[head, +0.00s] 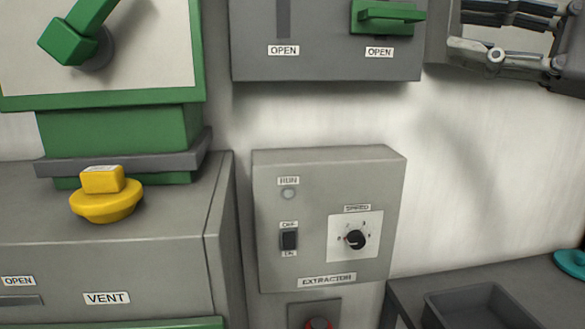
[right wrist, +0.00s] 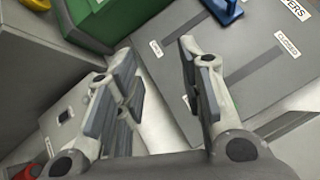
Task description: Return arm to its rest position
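My right gripper (head: 462,30) is at the top right of the head view, in front of the pale wall and right of the grey slider panel (head: 325,66). In the right wrist view my right gripper (right wrist: 158,52) has its two fingers spread apart, with nothing between them. My left gripper is in neither view.
The slider panel carries a green handle (head: 388,14). The extractor box (head: 300,230) is on the wall below. A yellow knob (head: 105,200) sits on the grey cabinet at left. A grey tray (head: 480,300) stands lower right. The right wrist view shows a blue handle (right wrist: 226,12).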

